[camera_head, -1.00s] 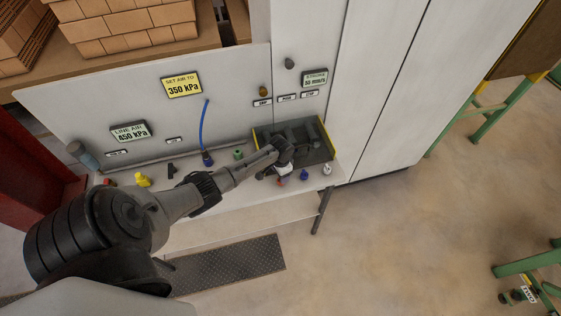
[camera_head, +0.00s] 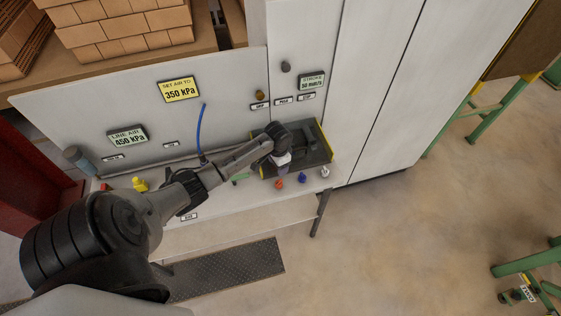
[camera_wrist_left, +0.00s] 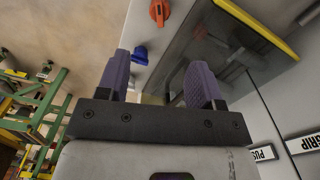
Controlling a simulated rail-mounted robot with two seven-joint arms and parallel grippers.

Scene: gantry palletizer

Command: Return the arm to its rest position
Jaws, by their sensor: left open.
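My left arm (camera_head: 150,205) reaches from the lower left across the pale bench. Its wrist is bent over the dark yellow-edged tray (camera_head: 322,143) at the bench's right end. My left gripper shows in the left wrist view (camera_wrist_left: 158,78) with its two purple-grey fingers apart and nothing seen between them. In the head view its fingertips are hard to make out against the dark tray. My right gripper is in neither view.
An orange knob (camera_head: 279,184), a blue knob (camera_head: 301,177) and a white knob (camera_head: 325,171) stand along the bench front by the tray. A yellow fitting (camera_head: 140,184) stands left. A blue hose (camera_head: 200,130) hangs behind my arm. Open floor (camera_head: 420,230) lies right.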

